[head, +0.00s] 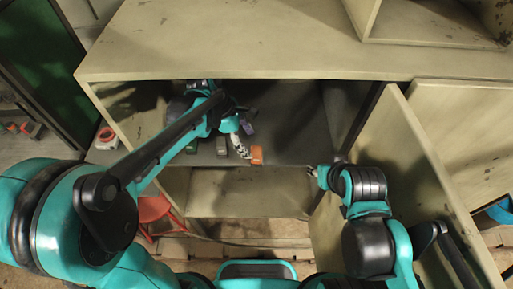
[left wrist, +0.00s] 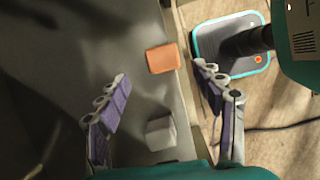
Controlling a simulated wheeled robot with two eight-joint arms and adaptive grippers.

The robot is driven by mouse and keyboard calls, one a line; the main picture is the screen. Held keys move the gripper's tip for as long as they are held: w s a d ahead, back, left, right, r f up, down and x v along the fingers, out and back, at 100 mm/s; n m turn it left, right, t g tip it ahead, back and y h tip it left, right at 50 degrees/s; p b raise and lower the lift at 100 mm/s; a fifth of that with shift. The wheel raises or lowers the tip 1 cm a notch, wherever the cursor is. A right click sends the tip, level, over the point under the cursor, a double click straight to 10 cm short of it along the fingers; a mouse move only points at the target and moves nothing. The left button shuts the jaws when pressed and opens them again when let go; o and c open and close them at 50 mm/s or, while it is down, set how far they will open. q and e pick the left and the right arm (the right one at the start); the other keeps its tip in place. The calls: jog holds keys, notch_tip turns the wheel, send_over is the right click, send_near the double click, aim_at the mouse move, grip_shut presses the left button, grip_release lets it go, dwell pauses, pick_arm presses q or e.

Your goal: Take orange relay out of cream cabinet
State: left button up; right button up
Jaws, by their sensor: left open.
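The cream cabinet (head: 270,45) stands open in the head view. The orange relay (head: 256,154) sits on its dark shelf near the front edge. My left gripper (head: 245,142) is inside the cabinet beside the relay. In the left wrist view, the left gripper (left wrist: 161,76) is open, and the orange relay (left wrist: 162,58) lies just beyond and between its fingertips, apparently untouched. My right gripper (head: 318,176) is by the open door's inner side; its jaws are too small to read.
A grey block (head: 221,146) and a dark green block (head: 193,146) stand on the shelf left of the relay. The grey block (left wrist: 160,133) also shows between the left fingers. The open cabinet door (head: 425,180) bounds the right side. A red stool (head: 152,208) stands lower left.

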aim_at(253, 150)
pick_arm(q)
jog(key=shift+d+f, duration=0.15)
jog(key=shift+d, duration=0.1)
jog(key=x, duration=0.5)
jog(key=b+x, duration=0.1)
jog(key=x, duration=0.1)
jog(key=shift+s+f, duration=0.25)
jog(key=shift+f, duration=0.1)
jog(key=shift+a, duration=0.1)
jog(key=c, duration=1.3)
